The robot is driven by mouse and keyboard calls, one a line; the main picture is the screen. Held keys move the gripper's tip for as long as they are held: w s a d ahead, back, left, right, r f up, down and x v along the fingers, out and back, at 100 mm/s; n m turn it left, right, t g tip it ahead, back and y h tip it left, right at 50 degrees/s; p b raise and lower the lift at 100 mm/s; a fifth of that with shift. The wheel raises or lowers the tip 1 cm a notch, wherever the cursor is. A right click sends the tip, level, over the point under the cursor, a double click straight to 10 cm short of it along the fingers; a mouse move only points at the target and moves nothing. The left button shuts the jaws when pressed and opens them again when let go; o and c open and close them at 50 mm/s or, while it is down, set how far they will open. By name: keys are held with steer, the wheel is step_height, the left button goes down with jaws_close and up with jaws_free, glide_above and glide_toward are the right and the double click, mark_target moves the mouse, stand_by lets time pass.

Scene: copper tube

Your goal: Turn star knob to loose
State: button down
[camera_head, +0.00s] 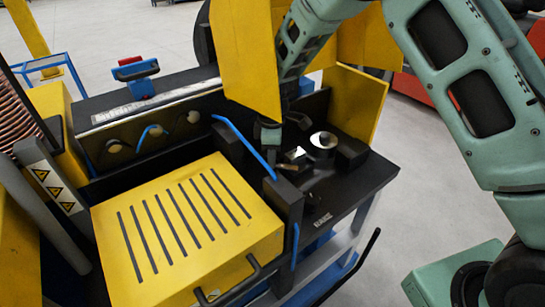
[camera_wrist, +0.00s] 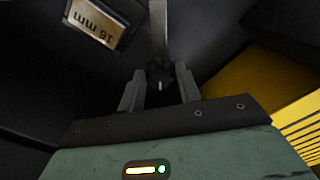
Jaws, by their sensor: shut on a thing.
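The star knob (camera_wrist: 160,76) shows in the wrist view as a small dark shape with a bright spot, at the end of a grey metal bar. My gripper (camera_wrist: 160,82) has its two grey fingers on either side of it, closed on it. The fingers' exact contact is too dark to see. In the head view my gripper (camera_head: 270,136) is down at the machine, between the yellow slotted cover and the round metal part. The knob cannot be made out there, hidden by my gripper and the dark parts.
A yellow slotted cover (camera_head: 185,230) lies at front left. A blue handle (camera_head: 245,147) runs close beside my gripper. A round metal part (camera_head: 323,141) sits right of it on the black bed. Yellow guard panels (camera_head: 245,55) stand behind. A "16 mm" plate (camera_wrist: 97,20) shows upside down.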

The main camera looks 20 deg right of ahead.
steer(key=m+b, duration=0.1)
steer(key=m, duration=0.3)
steer(key=shift+m, duration=0.3)
steer(key=shift+r+m+b, duration=0.1)
steer(key=shift+m+b, duration=0.3)
steer(key=shift+m, duration=1.2)
steer(key=c, duration=1)
jaws_free()
steer(key=shift+o, duration=0.2)
